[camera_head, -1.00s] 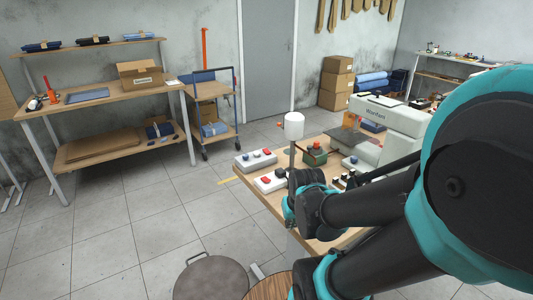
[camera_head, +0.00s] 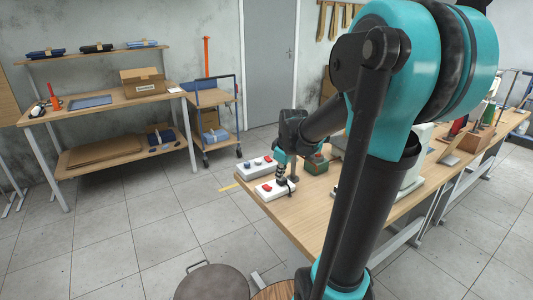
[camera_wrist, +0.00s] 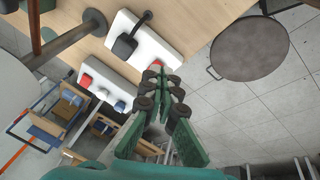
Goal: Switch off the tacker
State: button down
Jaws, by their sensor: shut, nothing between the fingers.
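A white control box (camera_head: 272,194) with a red button (camera_head: 266,187) sits near the table's left corner. Its white top also shows in the wrist view (camera_wrist: 165,48), with a black block and rod (camera_wrist: 125,45) on it. A second white box (camera_head: 258,168) with red and blue buttons stands behind it; it also shows in the wrist view (camera_wrist: 105,86). My gripper (camera_head: 282,186) is shut and empty, pointing down at the nearer box. In the wrist view its fingertips (camera_wrist: 160,80) overlap a red button, partly hidden. I cannot tell whether they touch.
A green and red device (camera_head: 316,162) and a pole stand close behind my gripper. A large white machine (camera_head: 415,165) is partly hidden by my arm. A round stool (camera_head: 212,284) stands in front of the table. The tabletop front (camera_head: 310,215) is clear.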

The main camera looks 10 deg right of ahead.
aim_at(266, 157)
jog(key=w+r+n, duration=0.3)
jog(key=w+n, duration=0.3)
jog(key=w, duration=0.5)
jog(key=w+d+r+n, duration=0.1)
jog(key=w+r+n, duration=0.3)
jog(key=w, duration=0.8)
jog(key=shift+d+n+y, duration=0.3)
jog(key=shift+n+y, duration=0.1)
jog(key=shift+n, duration=1)
jog(key=x, duration=1.3)
jog(key=shift+a+f, duration=0.1)
jog(key=shift+f, duration=0.35)
jog(key=shift+g, duration=0.3)
jog(key=shift+w+a+f+g, duration=0.1)
jog(key=shift+w+f+g, duration=0.2)
jog(key=shift+f+g, duration=0.1)
jog(key=shift+s+r, duration=0.1)
jog(key=shift+s, duration=0.15)
jog(key=shift+s+d+r, duration=0.1)
jog(key=shift+s+d, duration=0.2)
jog(key=shift+s, duration=0.25)
